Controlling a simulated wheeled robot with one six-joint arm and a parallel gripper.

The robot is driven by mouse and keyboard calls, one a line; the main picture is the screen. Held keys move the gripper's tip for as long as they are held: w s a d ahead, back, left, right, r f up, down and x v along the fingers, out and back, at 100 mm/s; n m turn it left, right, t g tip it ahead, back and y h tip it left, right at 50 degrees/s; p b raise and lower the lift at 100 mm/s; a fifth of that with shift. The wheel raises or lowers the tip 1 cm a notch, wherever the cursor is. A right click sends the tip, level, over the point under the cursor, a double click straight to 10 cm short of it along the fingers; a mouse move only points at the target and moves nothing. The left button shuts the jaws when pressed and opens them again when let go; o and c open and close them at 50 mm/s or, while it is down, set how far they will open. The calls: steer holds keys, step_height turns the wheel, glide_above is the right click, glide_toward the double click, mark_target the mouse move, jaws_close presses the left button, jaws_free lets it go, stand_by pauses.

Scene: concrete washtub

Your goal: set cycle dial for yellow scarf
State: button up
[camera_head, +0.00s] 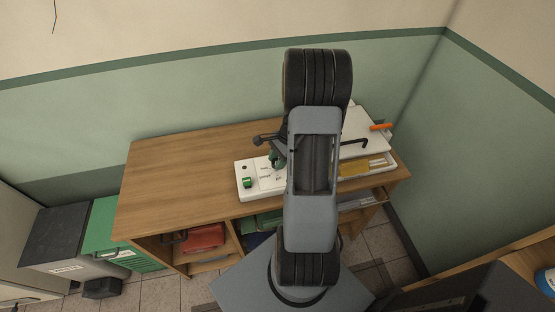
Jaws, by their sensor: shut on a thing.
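A white control panel (245,190) lies on the wooden desk, with small dark lettering and a green switch (247,183) at its left end. My gripper (275,160) is small in view and partly hidden by my arm. It reaches down to the panel right of the lettering and is shut on what seems to be the cycle dial, which is mostly hidden. The dial's setting cannot be read. A yellow thing (365,168) lies in a white tray right of my arm; I cannot tell whether it is the scarf.
A white lidded box (358,128) with an orange item (380,127) stands behind the tray (392,163). The left of the wooden desk (170,170) is clear. Red folded material (203,237) is on a shelf below. Green and grey bins (65,240) stand at left; walls close the back and right.

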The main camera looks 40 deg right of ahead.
steer(key=m+t, duration=0.1)
steer(key=m, duration=0.2)
steer(key=m+t+h, duration=0.1)
steer(key=m, duration=0.2)
steer(key=shift+s, duration=0.2)
steer(key=shift+m, duration=0.4)
steer(key=o, duration=0.9)
steer(key=shift+r, duration=0.1)
steer(key=v, duration=1.3)
steer(key=shift+s+r+p, duration=0.25)
steer(key=shift+s+p, duration=0.05)
steer(key=shift+p, duration=0.05)
